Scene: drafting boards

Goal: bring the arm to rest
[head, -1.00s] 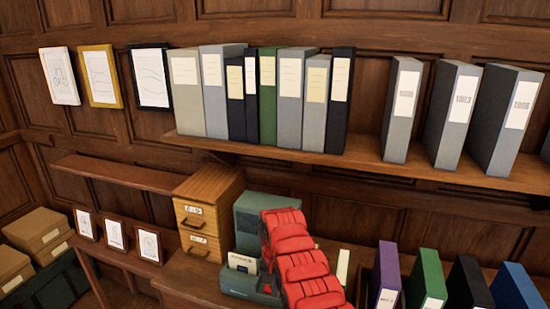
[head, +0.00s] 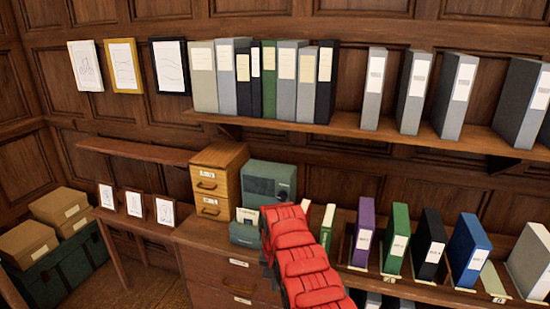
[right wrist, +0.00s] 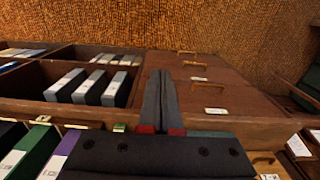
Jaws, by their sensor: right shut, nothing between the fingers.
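My right arm (head: 298,262) shows in the head view as red segments that rise from the bottom, in front of the lower shelf and the wooden cabinet. Its gripper is mostly hidden behind the red segments there. In the right wrist view my right gripper (right wrist: 161,76) has its two dark fingers side by side and shut, with nothing between them. My left arm and gripper are in neither view.
Colored binders (head: 428,242) stand on the lower shelf, right of my arm. Grey binders (head: 458,95) stand on the upper shelf. A wooden card-file box (head: 213,180) and a green device (head: 262,185) are close to the arm's left. Boxes (head: 62,208) sit at far left.

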